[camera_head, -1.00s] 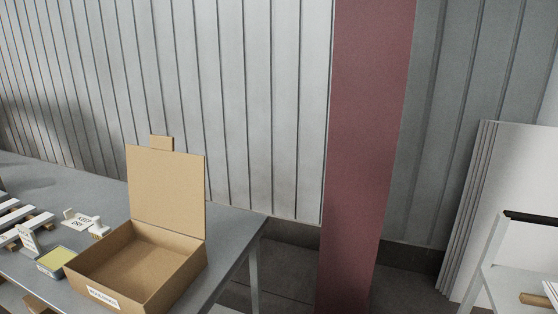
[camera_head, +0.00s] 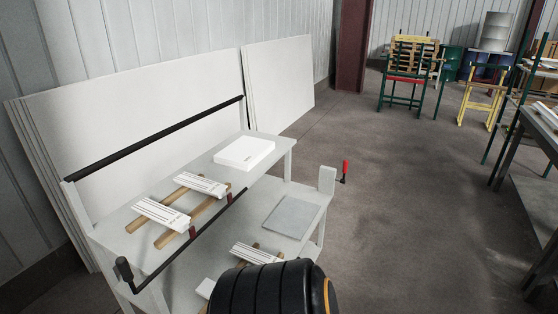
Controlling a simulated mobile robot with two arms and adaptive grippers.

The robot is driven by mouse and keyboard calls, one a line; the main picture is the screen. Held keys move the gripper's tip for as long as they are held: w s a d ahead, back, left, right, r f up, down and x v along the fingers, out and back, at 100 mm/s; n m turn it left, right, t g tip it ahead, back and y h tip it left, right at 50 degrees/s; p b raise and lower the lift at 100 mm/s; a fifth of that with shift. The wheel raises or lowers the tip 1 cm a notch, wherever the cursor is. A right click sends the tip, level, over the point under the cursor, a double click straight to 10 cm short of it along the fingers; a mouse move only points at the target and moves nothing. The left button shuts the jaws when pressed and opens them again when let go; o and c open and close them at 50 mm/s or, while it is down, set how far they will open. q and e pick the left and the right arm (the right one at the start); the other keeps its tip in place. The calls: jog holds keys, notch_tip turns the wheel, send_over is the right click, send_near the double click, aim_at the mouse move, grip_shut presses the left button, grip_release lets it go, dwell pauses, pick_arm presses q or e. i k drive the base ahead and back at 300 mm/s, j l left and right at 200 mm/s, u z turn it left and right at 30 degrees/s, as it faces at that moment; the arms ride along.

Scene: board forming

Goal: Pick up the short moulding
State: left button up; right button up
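White strips, which look like mouldings, lie in labelled bundles on a white cart. One bundle (camera_head: 160,215) lies at the left on wooden battens (camera_head: 180,230), and a second bundle (camera_head: 202,185) lies behind it to the right. A third bundle (camera_head: 255,254) lies on the lower shelf, partly hidden by a black ribbed part with an orange ring, which looks like my own arm. I cannot tell which strips are the short moulding. Neither of my gripper's fingers shows in the head view.
The cart (camera_head: 213,167) has a black rail (camera_head: 160,139) at its back. A white box (camera_head: 244,153) and a grey plate (camera_head: 292,214) rest on it. White boards (camera_head: 150,105) lean behind.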

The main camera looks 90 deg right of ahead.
aim_at(249, 253)
jog(key=z, duration=2.55)
jog(key=l+u, duration=0.1)
jog(key=u, duration=0.3)
jog(key=i+l+u, duration=0.1)
jog(key=u, duration=0.35)
jog(key=l+u, duration=0.15)
jog(key=u, duration=0.25)
jog(key=i+l+u, duration=0.1)
jog(key=u, duration=0.35)
